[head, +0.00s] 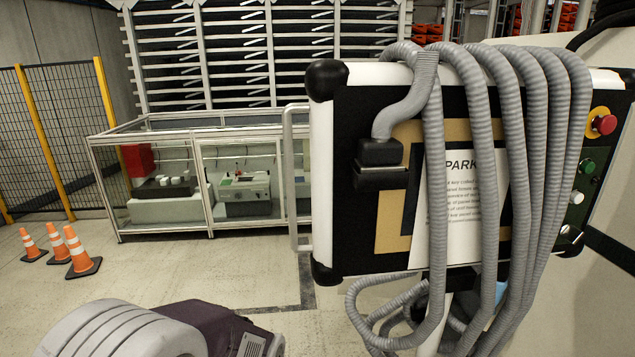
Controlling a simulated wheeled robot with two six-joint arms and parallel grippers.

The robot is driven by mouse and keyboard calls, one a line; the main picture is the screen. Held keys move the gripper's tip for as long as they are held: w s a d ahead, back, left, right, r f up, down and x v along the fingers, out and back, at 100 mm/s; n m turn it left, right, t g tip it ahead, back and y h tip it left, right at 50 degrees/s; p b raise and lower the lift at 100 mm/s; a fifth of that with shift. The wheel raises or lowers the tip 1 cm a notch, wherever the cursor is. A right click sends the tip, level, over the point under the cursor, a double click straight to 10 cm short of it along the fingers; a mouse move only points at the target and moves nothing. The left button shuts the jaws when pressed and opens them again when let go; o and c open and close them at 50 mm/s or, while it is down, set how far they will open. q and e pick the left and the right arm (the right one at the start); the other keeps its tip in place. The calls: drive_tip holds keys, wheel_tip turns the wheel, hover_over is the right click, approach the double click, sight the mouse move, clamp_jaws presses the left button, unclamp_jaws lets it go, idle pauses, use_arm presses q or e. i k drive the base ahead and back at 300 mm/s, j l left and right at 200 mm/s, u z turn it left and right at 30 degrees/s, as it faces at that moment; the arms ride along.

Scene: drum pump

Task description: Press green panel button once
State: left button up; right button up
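The green button (588,166) is on the right side strip of a black and white control panel (345,220), which stands close in front of me. It sits below a red mushroom button (606,124) on a yellow base and above a white button (576,197). A dark rotary switch (570,236) is lowest. The green button is not covered from here. Neither of my grippers shows in the head view.
Several grey ribbed hoses (479,110) hang over the panel front, just left of the buttons, partly covering a paper sheet (462,206). A glass-sided enclosure (208,205) stands behind. Orange cones (80,252) stand at left by a fence.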

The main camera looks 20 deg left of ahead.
sight(587, 167)
drive_tip(key=j+u, duration=0.2)
drive_tip(key=j, duration=0.35)
drive_tip(key=z, duration=1.5)
drive_tip(key=i+j, duration=0.05)
drive_tip(key=j, duration=0.05)
